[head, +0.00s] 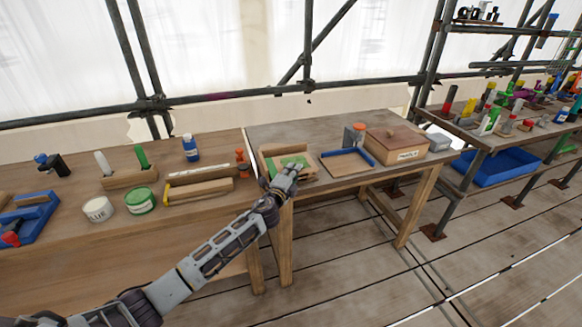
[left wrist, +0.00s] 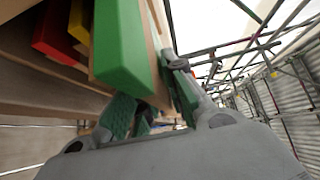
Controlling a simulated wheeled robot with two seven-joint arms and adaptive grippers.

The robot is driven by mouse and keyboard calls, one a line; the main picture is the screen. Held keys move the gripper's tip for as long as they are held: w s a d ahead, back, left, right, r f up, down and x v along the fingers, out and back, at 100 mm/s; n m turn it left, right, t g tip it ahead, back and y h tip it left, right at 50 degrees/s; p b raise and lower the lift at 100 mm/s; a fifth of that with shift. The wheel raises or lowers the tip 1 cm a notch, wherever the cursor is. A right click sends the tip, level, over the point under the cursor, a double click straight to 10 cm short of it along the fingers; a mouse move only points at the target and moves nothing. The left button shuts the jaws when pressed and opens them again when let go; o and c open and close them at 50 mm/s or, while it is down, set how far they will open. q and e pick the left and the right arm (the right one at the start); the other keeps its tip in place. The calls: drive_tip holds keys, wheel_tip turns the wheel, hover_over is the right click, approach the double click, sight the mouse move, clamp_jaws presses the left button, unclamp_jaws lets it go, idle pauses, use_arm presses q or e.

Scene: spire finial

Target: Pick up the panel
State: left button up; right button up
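A flat green piece, which may be the panel (head: 294,161), lies in a shallow wooden tray (head: 268,150) near the front of the middle table. My left gripper (head: 287,173) is at the tray's front edge, over part of it. In the left wrist view a large green piece with a wooden edge (left wrist: 124,45) is close ahead of the left gripper (left wrist: 152,108). Its two fingers stand apart on either side of a gap. I cannot tell whether they touch the green piece. My right gripper is not in view.
To the tray's right are a blue-edged board (head: 349,163) and a lidded wooden box (head: 396,145). To its left are a wooden block (head: 201,191), an orange item (head: 242,163) and cans (head: 140,201). Red and yellow pieces (left wrist: 55,35) show beside the green piece in the wrist view.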

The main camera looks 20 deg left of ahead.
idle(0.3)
use_arm(q)
clamp_jaws()
drive_tip(key=shift+r, duration=0.15)
drive_tip(key=shift+r, duration=0.5)
wheel_tip(320, 180, up, 8)
drive_tip(key=shift+f+p, duration=0.2)
drive_tip(key=shift+p, duration=1)
drive_tip(key=shift+r, duration=0.6)
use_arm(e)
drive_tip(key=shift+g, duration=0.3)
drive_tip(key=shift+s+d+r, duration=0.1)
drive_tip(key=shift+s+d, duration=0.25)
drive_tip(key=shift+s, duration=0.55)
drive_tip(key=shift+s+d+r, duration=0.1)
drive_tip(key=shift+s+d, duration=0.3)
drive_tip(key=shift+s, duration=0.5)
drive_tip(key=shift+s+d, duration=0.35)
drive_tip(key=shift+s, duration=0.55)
use_arm(q)
drive_tip(key=shift+r, duration=0.15)
